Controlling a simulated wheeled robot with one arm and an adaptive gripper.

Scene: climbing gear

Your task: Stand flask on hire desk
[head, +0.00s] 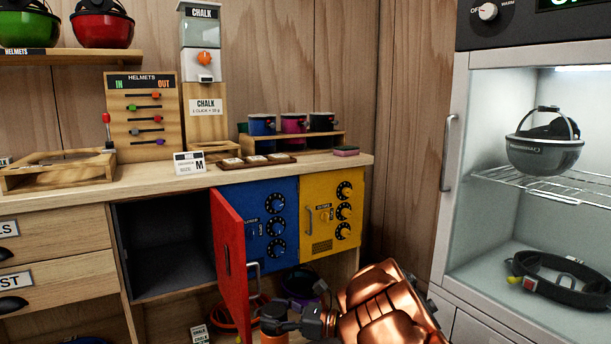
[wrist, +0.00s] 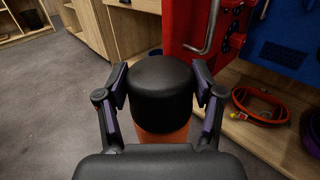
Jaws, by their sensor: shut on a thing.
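The flask (wrist: 162,92) is in the wrist view, with a black rounded cap and an orange body below it. My gripper (wrist: 160,97) is shut around the black cap, one finger on each side. In the head view my gripper (head: 292,322) is at the bottom, and a little of the orange flask (head: 273,339) shows under it, cut off by the frame edge. The flask is in front of and below the hire desk (head: 330,165), near the open red door. The flask's lower end is hidden.
The red locker door (head: 233,258) stands open towards me, its compartment empty. Blue (head: 268,222) and yellow (head: 331,213) lockers are shut. The desk holds a wooden tray (head: 60,172), size sign (head: 189,163), cup rack (head: 300,143) and pink sponge (head: 345,151). A glass cabinet (head: 447,190) stands right.

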